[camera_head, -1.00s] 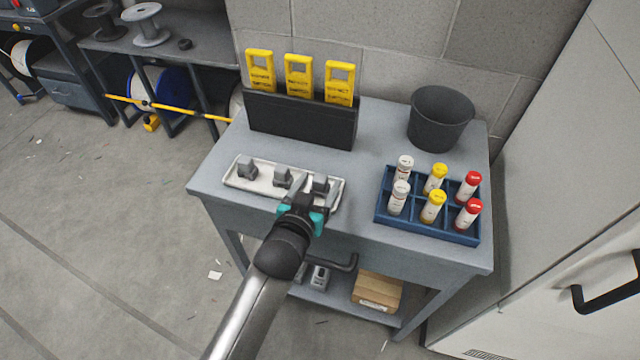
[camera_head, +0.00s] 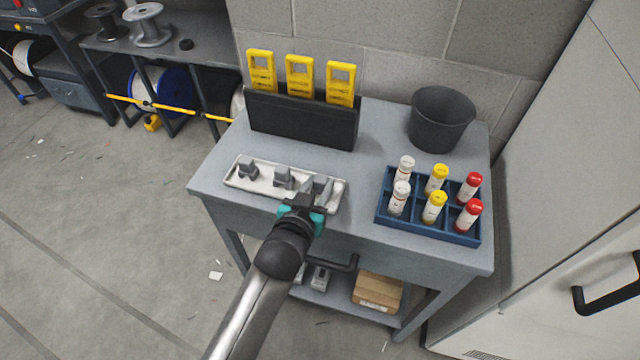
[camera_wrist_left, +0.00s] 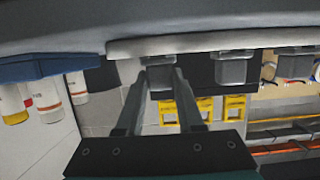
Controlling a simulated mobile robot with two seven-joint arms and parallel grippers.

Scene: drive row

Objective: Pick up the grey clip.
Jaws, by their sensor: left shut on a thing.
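Several grey clips stand on a white tray (camera_head: 262,191) at the front left of the bench top. The left clip (camera_head: 247,168) and the middle clip (camera_head: 284,178) stand clear of my gripper. My left gripper (camera_head: 317,186) reaches over the tray's front edge at its right end. In the left wrist view my fingers (camera_wrist_left: 160,75) are shut on the right-hand grey clip (camera_wrist_left: 159,73), which is still at the tray. My fingers partly hide it. The other clips show beside it in that view, one of them close by (camera_wrist_left: 236,70). My right gripper is in neither view.
A blue rack (camera_head: 428,225) with capped tubes stands to the right of the tray. A dark bin (camera_head: 441,118) is at the back right. A black holder (camera_head: 301,120) with yellow tools (camera_head: 299,73) is behind the tray.

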